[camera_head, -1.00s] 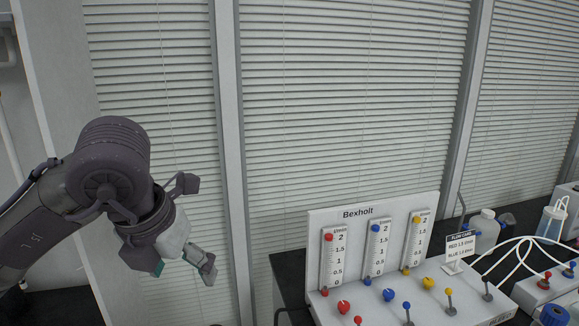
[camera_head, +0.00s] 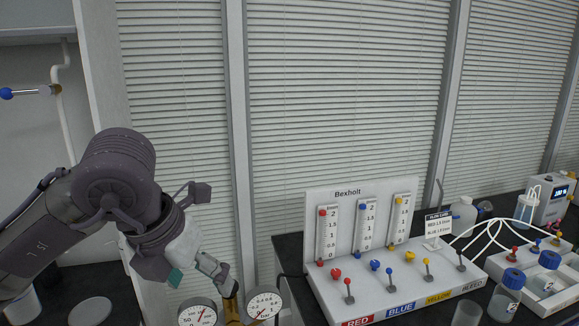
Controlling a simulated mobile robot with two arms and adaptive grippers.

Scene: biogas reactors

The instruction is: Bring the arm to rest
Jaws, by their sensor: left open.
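My left arm comes in from the left, dark grey with a pale wrist. Its left gripper (camera_head: 198,281) is open and points down, with nothing seen between its fingers. One finger has a teal pad. In the picture the fingers lie just above two round dial gauges, a left gauge (camera_head: 197,314) and a right gauge (camera_head: 264,304), with a brass fitting (camera_head: 233,308) between them. I cannot tell whether a finger touches the fitting. My right gripper is not in view.
The Bexholt flow panel (camera_head: 348,194) with red, blue and yellow knobs stands on the dark bench at right. Blue-capped jars (camera_head: 506,296), tubing and a device with a display (camera_head: 552,199) are farther right. A blue-ended lever (camera_head: 28,93) is at upper left.

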